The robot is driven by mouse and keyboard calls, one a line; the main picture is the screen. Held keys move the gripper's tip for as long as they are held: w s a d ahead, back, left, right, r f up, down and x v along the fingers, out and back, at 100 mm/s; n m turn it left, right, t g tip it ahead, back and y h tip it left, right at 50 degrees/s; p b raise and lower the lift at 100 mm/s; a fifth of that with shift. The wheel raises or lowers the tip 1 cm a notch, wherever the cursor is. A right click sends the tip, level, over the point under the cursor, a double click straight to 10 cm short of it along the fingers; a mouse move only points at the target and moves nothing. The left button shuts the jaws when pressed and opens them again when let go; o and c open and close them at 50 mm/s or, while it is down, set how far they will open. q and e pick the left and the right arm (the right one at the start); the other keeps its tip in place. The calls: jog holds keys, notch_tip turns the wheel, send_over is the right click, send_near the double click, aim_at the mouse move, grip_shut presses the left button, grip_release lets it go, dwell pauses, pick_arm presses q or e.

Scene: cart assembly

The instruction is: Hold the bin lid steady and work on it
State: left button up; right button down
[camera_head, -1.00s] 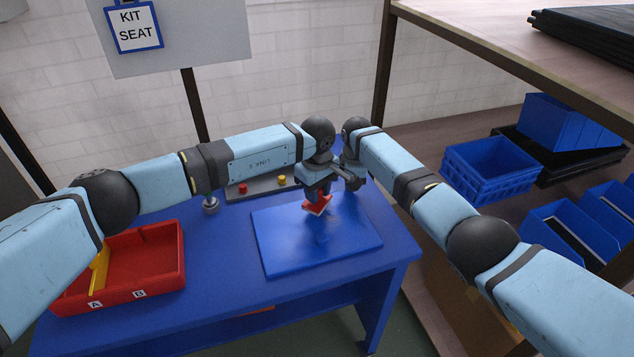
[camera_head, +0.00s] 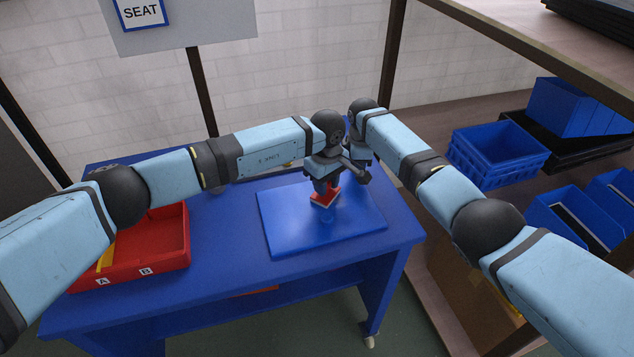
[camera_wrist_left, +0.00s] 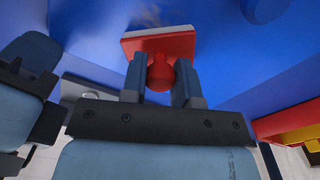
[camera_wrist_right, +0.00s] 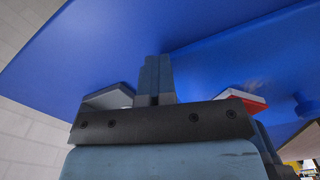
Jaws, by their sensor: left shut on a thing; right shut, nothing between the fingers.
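The bin lid seems to be the flat blue plate (camera_head: 362,222) on the blue table. My left gripper (camera_head: 325,187) points down above the lid. It is shut on the round red knob (camera_wrist_left: 161,72) of a red block (camera_head: 325,201) with a pale grey underside. The block is over the lid; I cannot tell whether it touches. A round blue knob (camera_wrist_left: 264,8) shows at the top of the left wrist view. My right gripper (camera_wrist_right: 155,82) is shut and empty beside the left one. Its fingertips are near the blue surfaces; contact is unclear.
A red two-part tray (camera_head: 165,255) marked A and B stands on the table (camera_head: 235,235) at the left, partly behind my left arm. Blue crates (camera_head: 495,160) sit on a shelf at the right. A sign (camera_head: 141,10) stands behind the table. The table's front strip is clear.

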aim_at(315, 198)
pick_arm(q)
jog(key=shift+s+d+f, duration=0.1)
jog(key=shift+s, duration=0.35)
jog(key=shift+s+a, duration=0.2)
jog(key=shift+a, duration=0.05)
jog(key=shift+s+a, duration=0.25)
jog(key=shift+a, duration=0.3)
jog(key=shift+s+a, duration=0.2)
jog(key=shift+a, duration=0.3)
jog(key=shift+a+r, duration=0.1)
jog(key=shift+r, duration=0.1)
notch_tip(315, 198, up, 8)
